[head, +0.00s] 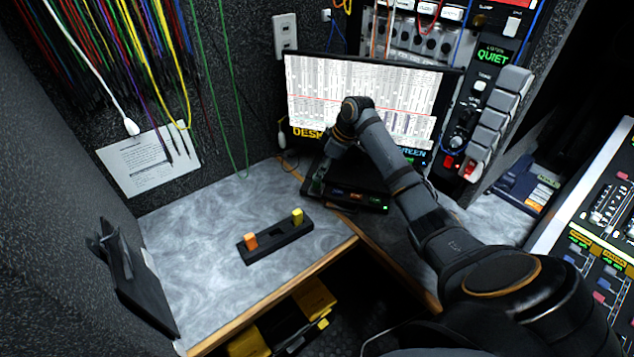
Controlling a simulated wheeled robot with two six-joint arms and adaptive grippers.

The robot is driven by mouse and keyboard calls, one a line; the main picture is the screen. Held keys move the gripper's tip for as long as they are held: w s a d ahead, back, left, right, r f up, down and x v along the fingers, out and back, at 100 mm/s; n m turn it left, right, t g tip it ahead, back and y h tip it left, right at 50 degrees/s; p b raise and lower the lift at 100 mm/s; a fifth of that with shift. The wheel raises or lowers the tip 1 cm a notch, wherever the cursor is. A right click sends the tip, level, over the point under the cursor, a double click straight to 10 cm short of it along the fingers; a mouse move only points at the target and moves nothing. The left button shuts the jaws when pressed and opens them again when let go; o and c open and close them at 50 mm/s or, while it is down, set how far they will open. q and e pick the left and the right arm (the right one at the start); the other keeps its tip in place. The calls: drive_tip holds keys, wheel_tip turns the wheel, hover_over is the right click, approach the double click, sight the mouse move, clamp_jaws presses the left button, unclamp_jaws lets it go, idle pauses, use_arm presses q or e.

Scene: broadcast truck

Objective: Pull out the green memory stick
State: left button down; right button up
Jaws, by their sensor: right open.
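I cannot make out a green memory stick. A black holder (275,240) lies on the grey desk, with an orange stick (251,241) at its left end and a yellow stick (297,215) at its right end. The middle of the holder looks empty of sticks. A low black box (372,204) with small coloured marks and a green light on its front stands below the monitor. My right arm comes in from the right, and my right gripper (315,182) is open at the box's left side, partly hidden by its own wrist. My left gripper is not in view.
The lit monitor (305,85) stands close behind my right arm. Cables hang at the upper left above a paper sheet (150,160). A black panel-like object (140,285) stands at the desk's left edge. The grey desk (205,235) is clear around the holder. A mixing console (610,215) is at the right.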

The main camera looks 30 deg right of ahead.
sight(317, 183)
drive_tip(key=x, duration=0.4)
drive_tip(key=shift+w+f, duration=0.15)
drive_tip(key=shift+f, duration=0.2)
clamp_jaws()
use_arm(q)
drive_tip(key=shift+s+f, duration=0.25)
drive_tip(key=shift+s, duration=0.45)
